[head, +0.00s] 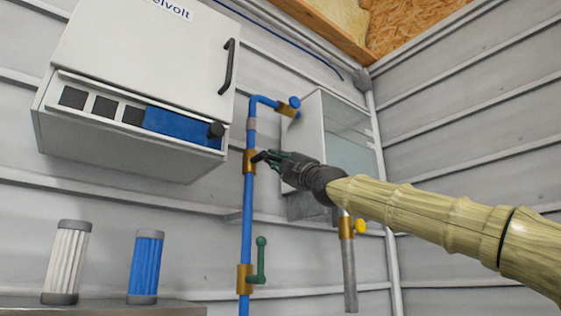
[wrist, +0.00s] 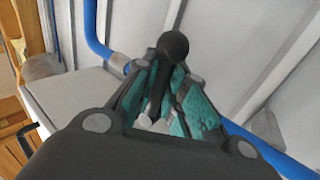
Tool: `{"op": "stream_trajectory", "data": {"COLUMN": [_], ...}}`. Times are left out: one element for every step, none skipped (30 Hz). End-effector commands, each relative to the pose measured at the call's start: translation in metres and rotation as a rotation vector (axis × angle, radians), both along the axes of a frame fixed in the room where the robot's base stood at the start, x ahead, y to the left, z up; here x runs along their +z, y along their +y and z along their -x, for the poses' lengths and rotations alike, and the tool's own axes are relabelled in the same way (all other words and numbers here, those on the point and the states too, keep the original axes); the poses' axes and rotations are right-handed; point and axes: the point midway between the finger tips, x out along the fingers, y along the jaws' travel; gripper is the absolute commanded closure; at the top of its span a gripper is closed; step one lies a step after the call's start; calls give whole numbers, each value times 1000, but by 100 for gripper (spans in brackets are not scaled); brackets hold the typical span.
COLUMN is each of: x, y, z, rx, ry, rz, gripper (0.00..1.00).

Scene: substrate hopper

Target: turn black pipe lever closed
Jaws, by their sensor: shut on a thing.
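The black pipe lever (head: 261,156) sits at the upper brass valve (head: 249,166) on the upright blue pipe (head: 247,205). In the head view it juts to the right from the valve, and my gripper hides part of it. In the wrist view the lever's round black knob (wrist: 173,46) and its shaft lie between the green finger pads. My gripper (head: 272,157) is shut on the lever, and its fingers also show in the wrist view (wrist: 168,88).
A green lever (head: 261,262) is lower on the same pipe. A white cabinet (head: 140,70) hangs at upper left. A glass-fronted box (head: 345,140) is behind my gripper, with a yellow-handled valve (head: 360,227) below. Two canisters, white (head: 67,262) and blue (head: 146,265), stand lower left.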

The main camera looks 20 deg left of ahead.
Motion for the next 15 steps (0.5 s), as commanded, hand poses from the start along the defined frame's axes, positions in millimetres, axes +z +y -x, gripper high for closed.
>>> {"op": "stream_trajectory", "data": {"x": [1, 1, 1, 1, 1, 0, 0, 0, 0, 0, 0, 0, 0, 0, 0], "y": [-1, -1, -1, -1, -1, -1, -1, -1, -1, -1, -1, -1, -1, -1, -1], "z": [0, 0, 0, 0, 0, 0, 0, 0, 0, 0, 0, 0, 0, 0, 0], "rx": [0, 0, 0, 0, 0, 0, 0, 0, 0, 0, 0, 0, 0, 0, -1], "ry": [2, 2, 2, 2, 2, 2, 2, 2, 1, 1, 1, 1, 1, 1, 0], "rz": [-2, -2, -2, -2, -2, -2, -2, -2, -1, -1, -1, -1, -1, -1, 0], "gripper": [100, 100, 100, 100, 85, 78, 72, 67, 65, 65, 65, 65, 65, 65, 65]}}
